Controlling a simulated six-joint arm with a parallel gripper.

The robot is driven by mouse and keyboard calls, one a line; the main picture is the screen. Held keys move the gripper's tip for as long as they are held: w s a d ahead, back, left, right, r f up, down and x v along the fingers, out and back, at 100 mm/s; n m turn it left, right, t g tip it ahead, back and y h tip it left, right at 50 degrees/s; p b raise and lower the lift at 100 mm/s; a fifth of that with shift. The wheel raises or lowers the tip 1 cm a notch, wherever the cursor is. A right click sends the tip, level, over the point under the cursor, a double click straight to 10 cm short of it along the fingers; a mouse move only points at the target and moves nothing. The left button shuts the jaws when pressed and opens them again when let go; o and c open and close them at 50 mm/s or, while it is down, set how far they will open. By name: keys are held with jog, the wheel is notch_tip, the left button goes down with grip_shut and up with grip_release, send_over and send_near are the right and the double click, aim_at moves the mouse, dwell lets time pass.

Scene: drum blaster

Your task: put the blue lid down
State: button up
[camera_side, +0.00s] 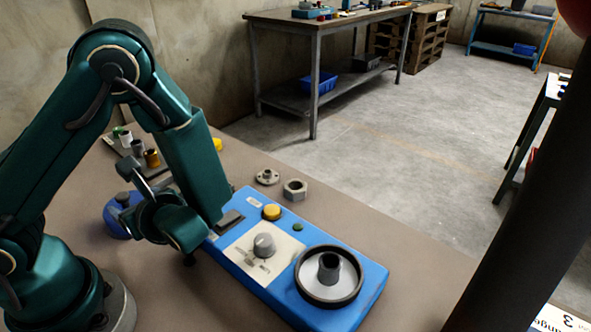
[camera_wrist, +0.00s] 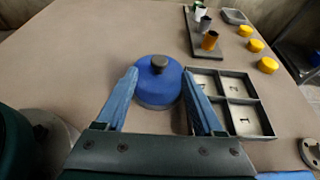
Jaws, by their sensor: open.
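The blue lid (camera_wrist: 156,84) is a round dome with a dark knob on top. It is upright at table level, with a grey band along its lower edge. In the side view the lid (camera_side: 115,216) is at the left, partly hidden by my arm. My gripper (camera_wrist: 161,76) is open, with its two blue-grey fingers apart on either side of the lid in the wrist view. I cannot tell whether either finger touches it. The blue machine (camera_side: 232,272) has an uncovered round dish (camera_side: 313,293) with a dark hub in the middle.
A grey divided tray (camera_wrist: 262,122) is right of the lid. Behind it a rack (camera_wrist: 202,46) holds coloured cylinders, with several yellow pieces (camera_wrist: 256,46) beside it. A flange (camera_side: 267,177) and a hex nut (camera_side: 295,190) lie behind the machine. Bare brown tabletop (camera_wrist: 85,50) is left of the lid.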

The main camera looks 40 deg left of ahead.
aim_at(125, 199)
jog(key=shift+x, duration=2.2)
grip_shut()
